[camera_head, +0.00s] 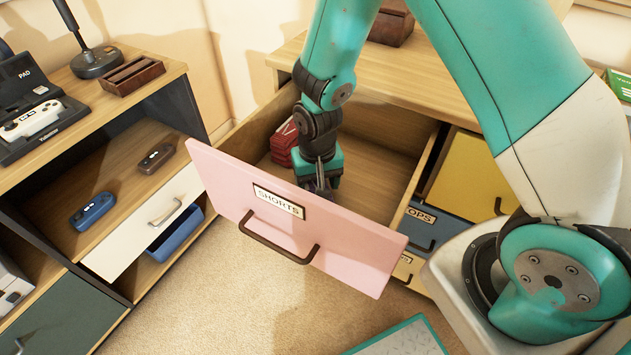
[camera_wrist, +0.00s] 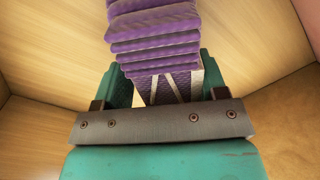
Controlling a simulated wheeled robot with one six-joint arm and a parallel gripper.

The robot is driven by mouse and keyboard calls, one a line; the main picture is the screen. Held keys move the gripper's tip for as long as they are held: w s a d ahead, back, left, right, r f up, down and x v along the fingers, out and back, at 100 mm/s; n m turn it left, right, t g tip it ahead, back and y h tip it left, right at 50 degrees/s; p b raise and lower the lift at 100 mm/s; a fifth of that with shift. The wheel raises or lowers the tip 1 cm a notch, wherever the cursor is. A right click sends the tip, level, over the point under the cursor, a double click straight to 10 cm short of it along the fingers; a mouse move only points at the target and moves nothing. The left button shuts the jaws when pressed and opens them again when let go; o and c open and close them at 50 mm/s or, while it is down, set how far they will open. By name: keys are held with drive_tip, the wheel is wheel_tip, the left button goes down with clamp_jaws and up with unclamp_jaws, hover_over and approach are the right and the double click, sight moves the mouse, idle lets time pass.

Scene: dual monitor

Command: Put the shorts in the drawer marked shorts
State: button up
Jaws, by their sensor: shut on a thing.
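The pink drawer marked SHORTS (camera_head: 290,222) is pulled open from the wooden cabinet. My gripper (camera_head: 318,182) is down inside the open drawer, just behind its pink front. In the wrist view my gripper (camera_wrist: 165,85) is shut on folded purple shorts (camera_wrist: 153,30), with wooden drawer walls around them. In the head view only a small dark purple part shows at the gripper, mostly hidden by the drawer front. I cannot tell whether the purple shorts touch the drawer floor. A folded red garment (camera_head: 284,140) lies in the drawer, left of my gripper.
A yellow drawer (camera_head: 470,172) and a blue drawer ending in OPS (camera_head: 428,225) are at the right. Bare carpet (camera_head: 225,300) lies in front.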

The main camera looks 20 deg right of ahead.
drive_tip(key=o, duration=1)
wheel_tip(320, 180, up, 12)
drive_tip(key=shift+r+p, duration=0.1)
drive_tip(key=shift+p, duration=1.05)
drive_tip(key=s+a+r+n+y, duration=0.1)
drive_tip(key=s+r+n, duration=0.2)
drive_tip(key=s+r, duration=0.2)
drive_tip(key=s+a+r+n+y, duration=0.1)
drive_tip(key=s+a+r+n, duration=0.1)
drive_tip(key=s+r, duration=0.4)
drive_tip(key=s+a+r+n+y, duration=0.1)
drive_tip(key=s+r+n+y, duration=0.1)
drive_tip(key=s+r+n, duration=0.2)
drive_tip(key=shift+s+a+r, duration=0.2)
drive_tip(key=shift+s+r, duration=0.4)
drive_tip(key=shift+s, duration=0.3)
drive_tip(key=shift+s+a+r, duration=0.2)
drive_tip(key=shift+s+r, duration=0.4)
drive_tip(key=shift+s, duration=0.25)
